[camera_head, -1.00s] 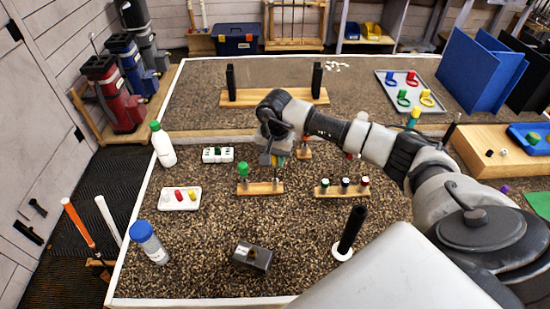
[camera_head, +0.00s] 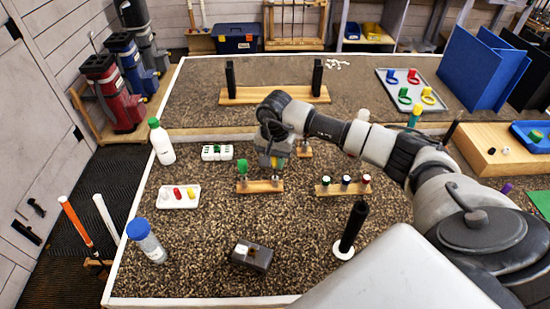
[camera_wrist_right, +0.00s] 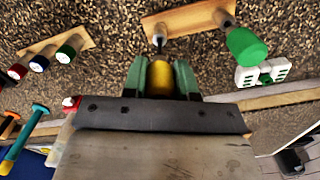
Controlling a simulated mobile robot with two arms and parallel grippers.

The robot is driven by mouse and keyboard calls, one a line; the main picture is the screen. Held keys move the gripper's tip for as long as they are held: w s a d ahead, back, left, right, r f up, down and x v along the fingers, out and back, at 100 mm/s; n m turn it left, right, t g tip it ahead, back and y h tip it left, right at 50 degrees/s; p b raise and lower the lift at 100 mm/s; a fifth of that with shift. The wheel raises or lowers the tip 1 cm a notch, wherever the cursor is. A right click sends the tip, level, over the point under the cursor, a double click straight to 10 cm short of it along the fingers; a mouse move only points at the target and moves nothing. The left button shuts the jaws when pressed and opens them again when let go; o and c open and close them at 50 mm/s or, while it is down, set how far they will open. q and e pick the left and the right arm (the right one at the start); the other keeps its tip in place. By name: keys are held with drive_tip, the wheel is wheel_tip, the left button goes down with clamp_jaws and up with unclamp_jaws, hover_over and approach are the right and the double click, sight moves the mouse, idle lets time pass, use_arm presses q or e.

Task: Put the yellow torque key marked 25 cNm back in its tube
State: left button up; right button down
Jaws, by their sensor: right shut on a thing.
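My right gripper (camera_head: 277,164) is shut on the yellow torque key (camera_wrist_right: 160,78), whose handle sits between the green fingers in the right wrist view. The key's shaft points at a small tube (camera_wrist_right: 158,38) at one end of a wooden rack (camera_head: 260,188). I cannot tell whether the tip is inside the tube or just above it. The rack also shows in the wrist view (camera_wrist_right: 190,22). A green-handled key (camera_head: 242,165) stands upright at the rack's other end. The 25 cNm marking is not readable. My left gripper is out of view.
A second wooden rack (camera_head: 342,190) with several coloured caps stands to the right. A white tray (camera_head: 178,203), a white-and-green block (camera_head: 217,152) and a bottle (camera_head: 162,142) are on the left. A dark box (camera_head: 252,256) and a black grip (camera_head: 352,228) stand in front.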

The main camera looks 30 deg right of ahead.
drive_tip(key=shift+f+b, duration=1.35)
drive_tip(key=shift+f, duration=0.15)
drive_tip(key=c, duration=0.8)
unclamp_jaws()
drive_tip(key=shift+r, duration=0.1)
drive_tip(key=shift+w+r, duration=0.1)
drive_tip(key=shift+r, duration=0.3)
wheel_tip(320, 180, up, 10)
drive_tip(key=shift+b, duration=1.2)
